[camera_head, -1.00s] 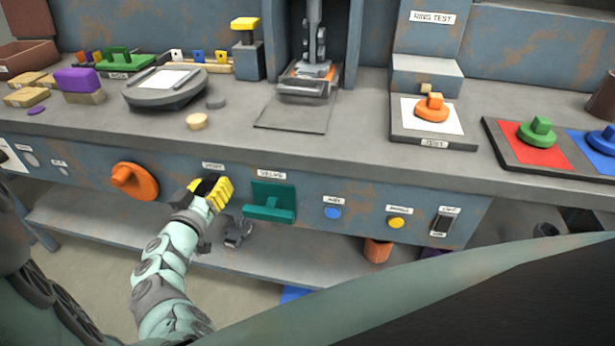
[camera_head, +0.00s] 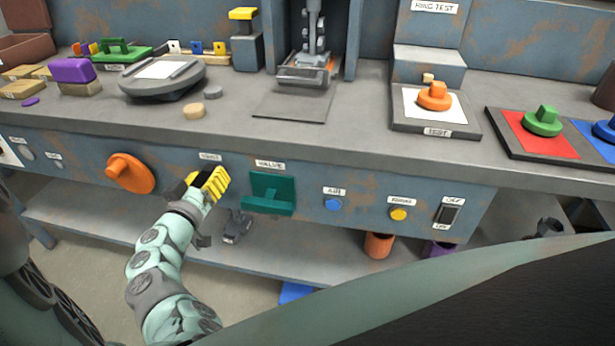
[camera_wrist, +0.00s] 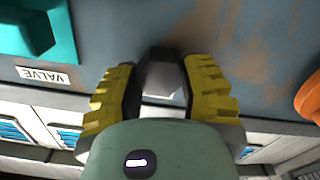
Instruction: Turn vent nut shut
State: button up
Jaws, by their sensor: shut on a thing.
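The vent nut (camera_wrist: 160,78) is a grey block-like piece between the two yellow-padded fingers in the wrist view. My gripper (camera_wrist: 160,95) is shut on it, with one finger on each side. In the head view my gripper (camera_head: 204,184) is at the bench's front panel, under a small label (camera_head: 210,156) and between the orange knob and the green valve handle. There the fingers hide the nut. How far the nut is turned cannot be told.
The orange knob (camera_head: 130,174) is close on the left and the green valve handle (camera_head: 270,194) close on the right. A blue button (camera_head: 334,204), a yellow button (camera_head: 398,214) and a switch (camera_head: 448,214) sit farther right. The bench top (camera_head: 350,130) overhangs the panel.

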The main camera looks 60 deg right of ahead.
jog(key=n+b, duration=0.3)
jog(key=n, duration=0.4)
jog(key=shift+w+r, duration=0.1)
jog(key=n, duration=0.4)
jog(key=shift+n+p, duration=0.35)
jog(key=shift+n, duration=0.05)
jog(key=n+p, duration=0.1)
jog(key=n, duration=0.2)
jog(key=shift+a+n, duration=0.1)
jog(key=shift+n, duration=0.3)
jog(key=shift+f+n, duration=0.2)
jog(key=shift+n, duration=0.4)
